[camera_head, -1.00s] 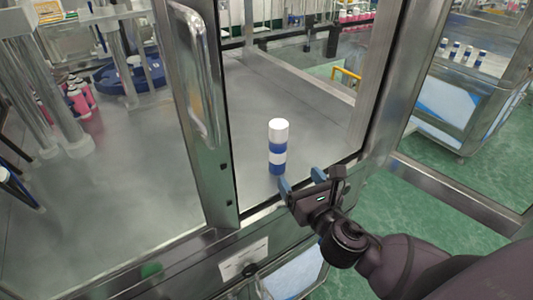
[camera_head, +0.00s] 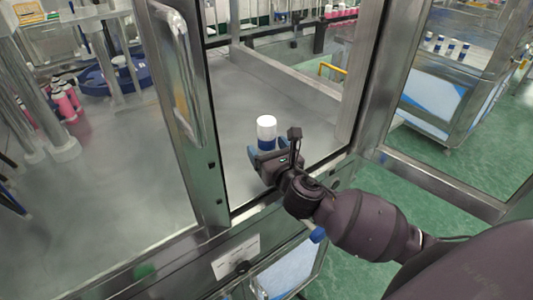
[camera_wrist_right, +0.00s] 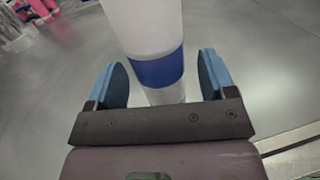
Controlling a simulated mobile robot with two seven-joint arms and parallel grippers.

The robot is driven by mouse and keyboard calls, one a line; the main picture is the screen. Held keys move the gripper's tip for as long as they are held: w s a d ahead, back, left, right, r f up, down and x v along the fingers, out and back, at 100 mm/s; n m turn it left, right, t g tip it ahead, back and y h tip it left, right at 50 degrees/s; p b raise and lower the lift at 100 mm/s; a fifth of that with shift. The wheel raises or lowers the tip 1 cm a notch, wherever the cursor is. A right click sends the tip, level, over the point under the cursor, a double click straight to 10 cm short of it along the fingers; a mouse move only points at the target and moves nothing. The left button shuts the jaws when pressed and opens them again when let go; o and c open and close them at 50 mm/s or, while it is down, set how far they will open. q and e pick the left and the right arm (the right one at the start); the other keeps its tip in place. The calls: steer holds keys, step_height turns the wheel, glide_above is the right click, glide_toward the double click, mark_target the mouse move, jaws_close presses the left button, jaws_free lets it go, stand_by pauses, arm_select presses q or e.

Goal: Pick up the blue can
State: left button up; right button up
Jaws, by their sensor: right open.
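The blue can (camera_head: 266,134), blue and white banded with a white cap, stands upright on the grey metal floor inside the machine's open doorway. My right gripper (camera_head: 267,153) is at the can, with its blue fingers on either side of it and hiding the can's lower part in the head view. In the right wrist view the can (camera_wrist_right: 158,68) stands between the two open fingers of the right gripper (camera_wrist_right: 162,82), with gaps on both sides. My left gripper is not in view.
A metal door frame with a handle (camera_head: 183,75) stands left of the can. The sill and right post (camera_head: 362,90) border the doorway around my right arm. Pink cans (camera_head: 65,100) stand at the far left. The floor around the can is clear.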

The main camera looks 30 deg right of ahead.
steer(key=shift+w+d+f, duration=0.1)
steer(key=shift+w, duration=0.45)
steer(key=c, duration=1.1)
